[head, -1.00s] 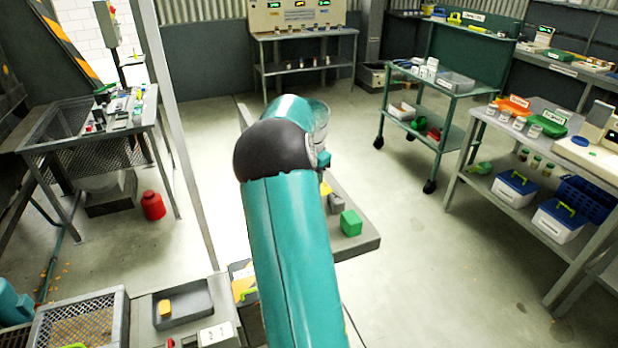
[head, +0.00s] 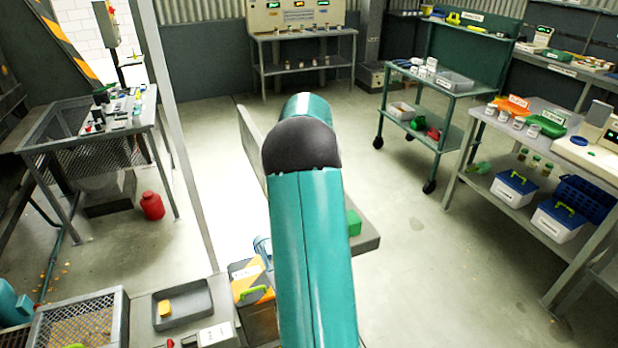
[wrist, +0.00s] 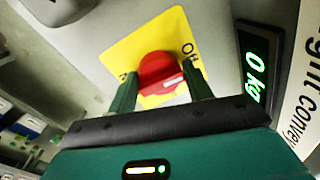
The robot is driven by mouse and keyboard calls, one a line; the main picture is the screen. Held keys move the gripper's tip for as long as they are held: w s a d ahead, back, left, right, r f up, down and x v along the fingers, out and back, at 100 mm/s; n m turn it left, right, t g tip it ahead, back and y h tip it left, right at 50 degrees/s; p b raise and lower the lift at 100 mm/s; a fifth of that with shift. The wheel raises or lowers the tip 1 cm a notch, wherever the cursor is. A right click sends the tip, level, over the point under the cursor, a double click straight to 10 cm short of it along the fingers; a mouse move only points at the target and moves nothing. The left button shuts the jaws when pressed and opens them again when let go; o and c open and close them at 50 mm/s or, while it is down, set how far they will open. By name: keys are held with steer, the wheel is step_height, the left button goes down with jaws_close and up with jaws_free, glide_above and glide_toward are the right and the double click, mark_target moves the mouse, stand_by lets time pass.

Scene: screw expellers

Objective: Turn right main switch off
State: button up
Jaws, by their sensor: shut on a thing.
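The red rotary switch knob (wrist: 158,68) sits on a yellow plate (wrist: 126,50) on a light grey panel in the wrist view. My gripper (wrist: 162,84) is right at it, with one dark green finger on each side, shut on the red knob. Letters show at the plate's upper right and lower left edges, tilted and partly hidden. The knob's lower part is partly covered by my gripper. In the head view my gripper and the switch are hidden behind my teal arm.
A dark display (wrist: 256,66) reading "0 kg" is close on the right of the switch. Beside it is a white label (wrist: 304,90) partly reading "ight convey". In the head view, a green block (head: 353,222) sits beside my arm, and open floor (head: 410,255) lies right.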

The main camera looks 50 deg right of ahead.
steer(key=shift+s+d+f+n, duration=0.15)
steer(key=shift+s+d+n, duration=0.1)
steer(key=shift+n, duration=0.35)
steer(key=o, duration=0.9)
steer(key=shift+w+a, duration=0.1)
steer(key=shift+w, duration=0.05)
step_height(320, 180, up, 14)
steer(key=shift+s+d, duration=0.3)
steer(key=shift+d, duration=0.1)
steer(key=shift+a, duration=0.1)
